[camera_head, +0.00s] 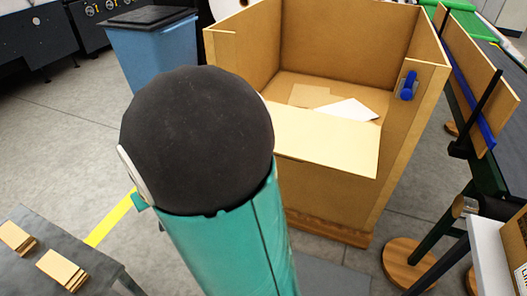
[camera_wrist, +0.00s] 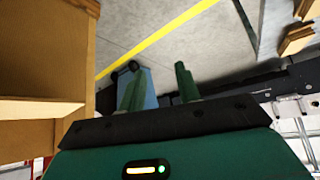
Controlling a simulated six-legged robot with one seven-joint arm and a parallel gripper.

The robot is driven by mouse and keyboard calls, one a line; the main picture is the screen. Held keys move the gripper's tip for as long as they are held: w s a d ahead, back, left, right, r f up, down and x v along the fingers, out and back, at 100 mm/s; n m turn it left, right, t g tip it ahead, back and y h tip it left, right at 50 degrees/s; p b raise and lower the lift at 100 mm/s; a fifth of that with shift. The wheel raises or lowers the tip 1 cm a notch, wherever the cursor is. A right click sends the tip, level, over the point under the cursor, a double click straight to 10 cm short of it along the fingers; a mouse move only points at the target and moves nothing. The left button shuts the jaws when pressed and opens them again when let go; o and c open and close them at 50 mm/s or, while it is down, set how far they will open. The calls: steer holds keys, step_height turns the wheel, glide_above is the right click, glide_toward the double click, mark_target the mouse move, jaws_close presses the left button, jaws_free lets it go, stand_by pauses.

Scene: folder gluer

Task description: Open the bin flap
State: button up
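A large tan open-topped bin (camera_head: 330,215) stands at centre right in the head view. A pale flap panel (camera_head: 322,137) spans the upper part of its front; I cannot tell its exact tilt. A blue latch-like piece (camera_head: 408,86) sits on the bin's right front post. In the wrist view, tan panels of what looks like the bin (camera_wrist: 40,50) fill the left side. My gripper (camera_wrist: 160,88) has its two green fingers apart and nothing between them, right of these panels. The gripper is hidden in the head view, where my arm covers the middle.
A blue waste bin (camera_head: 155,55) with a dark lid stands behind left. A dark table (camera_head: 60,235) with small tan pieces is at lower left. A machine with green and blue rails (camera_head: 490,85) runs along the right. Grey floor (camera_head: 75,130) is free at left.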

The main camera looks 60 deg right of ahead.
steer(key=s+d+f+m+g+h, duration=0.1)
steer(key=s+d+f+h, duration=0.25)
steer(key=d+f, duration=0.45)
steer(key=s+d+f+g+h, duration=0.2)
steer(key=d+f+h, duration=0.3)
steer(key=d, duration=0.5)
steer(key=s+d+n+h, duration=0.7)
steer(key=s+d+h, duration=0.3)
steer(key=s+d, duration=0.5)
steer(key=shift+g, duration=0.4)
steer(key=x, duration=1.1)
steer(key=shift+s+d, duration=0.3)
steer(key=shift+d, duration=0.05)
jaws_close()
